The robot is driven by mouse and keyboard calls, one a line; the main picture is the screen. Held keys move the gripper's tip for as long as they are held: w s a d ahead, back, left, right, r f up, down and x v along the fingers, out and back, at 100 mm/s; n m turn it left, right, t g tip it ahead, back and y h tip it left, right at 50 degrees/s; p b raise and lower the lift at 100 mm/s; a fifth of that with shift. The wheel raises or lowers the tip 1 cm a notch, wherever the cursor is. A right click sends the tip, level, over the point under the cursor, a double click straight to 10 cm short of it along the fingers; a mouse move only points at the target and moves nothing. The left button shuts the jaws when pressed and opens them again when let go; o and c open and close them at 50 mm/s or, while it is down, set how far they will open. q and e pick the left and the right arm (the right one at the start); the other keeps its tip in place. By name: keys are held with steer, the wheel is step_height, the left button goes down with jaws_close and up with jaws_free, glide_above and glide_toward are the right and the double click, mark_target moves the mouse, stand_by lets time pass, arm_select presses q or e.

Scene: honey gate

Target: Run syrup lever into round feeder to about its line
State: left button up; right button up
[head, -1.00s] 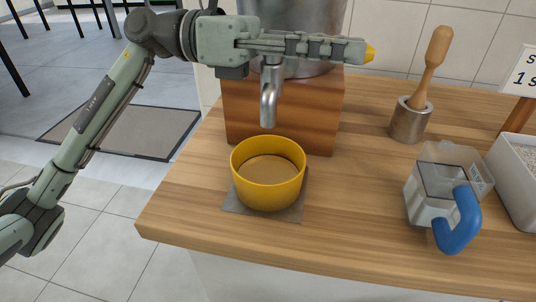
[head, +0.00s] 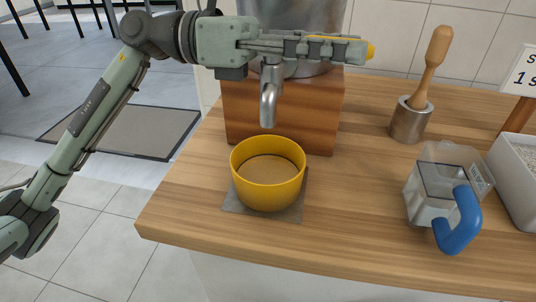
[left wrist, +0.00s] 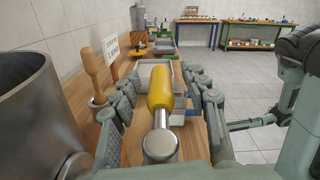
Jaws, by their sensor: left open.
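The round yellow feeder (head: 270,192) stands upright under the metal spout (head: 269,100) of the syrup tank (head: 295,18). Its inside looks flat and tan; I cannot tell a level or a line. No stream shows at the spout. My left gripper (head: 358,50) lies level in front of the tank, above and right of the spout. The yellow lever handle (left wrist: 160,88) runs between its two open fingers in the left wrist view, and its tip (head: 371,52) sticks out past them in the head view. I cannot tell whether a finger touches it. My right gripper is out of view.
The feeder stands on a grey mat (head: 232,206) near the counter's front edge. A wooden block (head: 240,112) carries the tank. To the right are a metal cup with a wooden pestle (head: 410,122), a clear blue-handled jug (head: 440,195) and a white bin (head: 520,185).

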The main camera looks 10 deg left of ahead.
arm_select(q)
steer(key=shift+a+f+b, duration=0.1)
steer(key=shift+a+b, duration=0.3)
steer(key=shift+a, duration=0.15)
steer(key=shift+a+b, duration=1.4)
steer(key=shift+a, duration=1.55)
